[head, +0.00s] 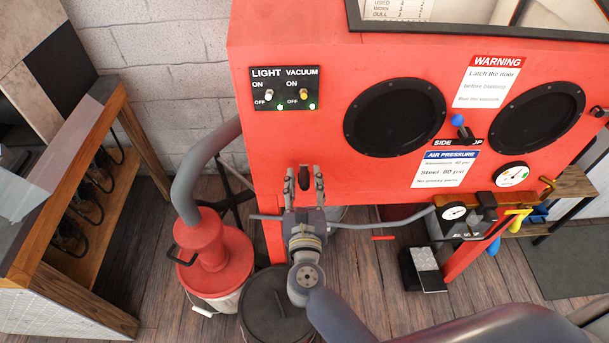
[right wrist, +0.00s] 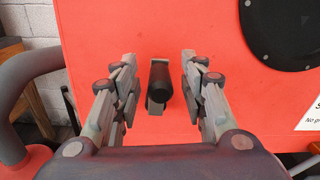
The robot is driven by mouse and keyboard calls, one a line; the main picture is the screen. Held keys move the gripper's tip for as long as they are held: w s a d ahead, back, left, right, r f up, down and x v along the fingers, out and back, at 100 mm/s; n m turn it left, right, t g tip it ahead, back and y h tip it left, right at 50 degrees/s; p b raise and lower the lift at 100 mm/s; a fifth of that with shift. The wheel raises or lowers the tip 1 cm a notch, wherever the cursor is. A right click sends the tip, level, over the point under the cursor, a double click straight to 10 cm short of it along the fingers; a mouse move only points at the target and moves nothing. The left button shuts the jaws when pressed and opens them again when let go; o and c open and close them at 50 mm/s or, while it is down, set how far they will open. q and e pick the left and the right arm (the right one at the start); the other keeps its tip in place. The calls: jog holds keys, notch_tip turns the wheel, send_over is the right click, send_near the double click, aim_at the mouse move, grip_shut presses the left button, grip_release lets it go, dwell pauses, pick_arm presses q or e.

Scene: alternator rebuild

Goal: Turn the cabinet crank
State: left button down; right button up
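The cabinet (head: 262,150) is a large red box with two round black ports. Its crank shows as a short black handle (head: 304,178) with a grey metal part, low on the red front panel. In the right wrist view the black handle (right wrist: 160,82) points toward the camera. My right gripper (head: 304,171) is open around the handle, one finger on each side. The right wrist view shows a gap between each finger of the right gripper (right wrist: 158,60) and the handle. My left gripper is in neither view.
LIGHT and VACUUM switches (head: 284,89) are up left of the handle. A blue-knobbed lever (head: 461,127) and gauge (head: 454,212) are to the right. A red-topped bucket (head: 213,258) with a grey hose and a dark drum (head: 262,295) stand below left.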

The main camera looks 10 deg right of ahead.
jog(key=shift+w, duration=0.3)
grip_shut()
jog(key=shift+d, duration=0.1)
jog(key=shift+w, duration=0.1)
